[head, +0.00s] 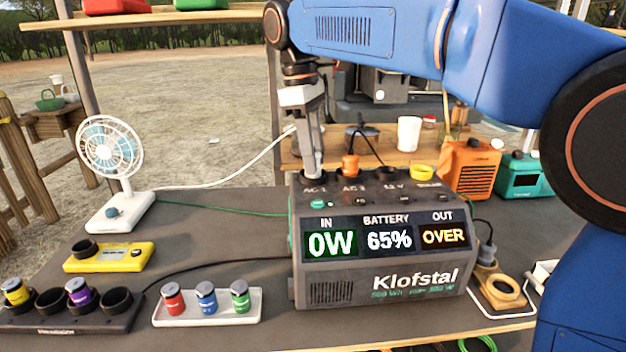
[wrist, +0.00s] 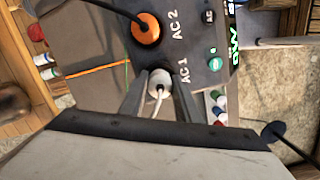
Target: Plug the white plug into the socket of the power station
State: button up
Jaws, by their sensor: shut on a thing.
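The grey power station (head: 380,270) stands on the dark table; its display reads IN 0W, BATTERY 65%, OUT OVER. My gripper (head: 313,168) points down over the AC 1 place on its top. In the wrist view my gripper (wrist: 160,95) is shut on the white plug (wrist: 158,80), with a finger on each side and its white cord running back between them. The plug is right at AC 1; its lower end and the socket are hidden, so I cannot tell how deep it sits. An orange plug (head: 350,164) sits in AC 2, also in the wrist view (wrist: 146,28).
A white fan (head: 112,160) stands at the left with a white cord (head: 225,178) running toward my gripper. A black plug (head: 388,172) and a yellow ring (head: 422,172) are farther right on the station top. A white cup (head: 408,133) stands behind.

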jog(key=shift+f, duration=0.2)
jog(key=o, duration=1.1)
jog(key=shift+r, duration=0.1)
